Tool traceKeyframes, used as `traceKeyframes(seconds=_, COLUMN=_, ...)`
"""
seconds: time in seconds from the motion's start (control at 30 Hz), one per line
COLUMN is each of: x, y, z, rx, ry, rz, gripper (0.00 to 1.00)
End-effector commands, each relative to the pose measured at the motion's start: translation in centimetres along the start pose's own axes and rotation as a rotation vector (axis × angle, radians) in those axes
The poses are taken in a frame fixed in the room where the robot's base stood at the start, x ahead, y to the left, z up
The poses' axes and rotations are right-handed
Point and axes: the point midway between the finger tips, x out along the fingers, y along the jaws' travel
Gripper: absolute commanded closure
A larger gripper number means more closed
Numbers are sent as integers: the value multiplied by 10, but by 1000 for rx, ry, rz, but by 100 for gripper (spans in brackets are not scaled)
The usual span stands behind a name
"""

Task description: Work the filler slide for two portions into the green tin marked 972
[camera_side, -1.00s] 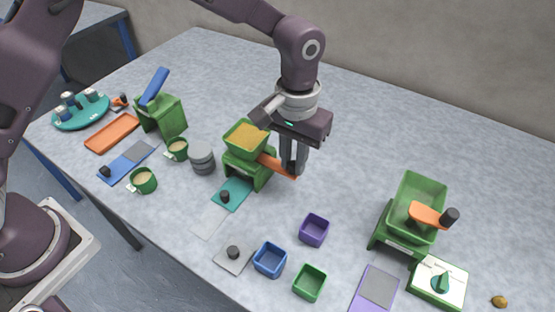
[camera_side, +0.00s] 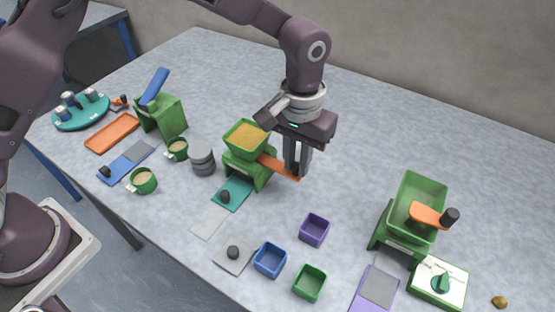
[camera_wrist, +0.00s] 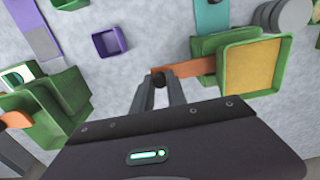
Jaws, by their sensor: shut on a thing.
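The green filler (camera_side: 247,155) stands mid-table, its hopper full of tan powder (camera_side: 248,137). Its orange slide (camera_side: 278,167) sticks out to the right; it also shows in the wrist view (camera_wrist: 190,68). My gripper (camera_side: 294,173) is shut on the dark knob at the slide's outer end, seen in the wrist view (camera_wrist: 158,80). A small open square green tin (camera_side: 309,283) stands at the front, apart from the filler, and looks empty. Two round green cups, a nearer one (camera_side: 143,181) and a farther one (camera_side: 178,150), hold pale contents. No number 972 is legible.
A blue tin (camera_side: 270,260) and a purple tin (camera_side: 314,230) stand near the green square one. Another green machine (camera_side: 415,218) stands right. The table behind is clear.

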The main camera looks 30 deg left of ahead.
Motion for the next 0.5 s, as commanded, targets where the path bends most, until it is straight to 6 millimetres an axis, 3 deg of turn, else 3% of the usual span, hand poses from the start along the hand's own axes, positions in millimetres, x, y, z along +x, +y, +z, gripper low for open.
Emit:
traceKeyframes(seconds=0.27, x=-2, y=7, z=0, rx=4, ry=7, rz=16, gripper=100)
traceKeyframes(seconds=0.5, x=-2, y=-7, z=0, rx=1, ry=6, rz=13, gripper=100)
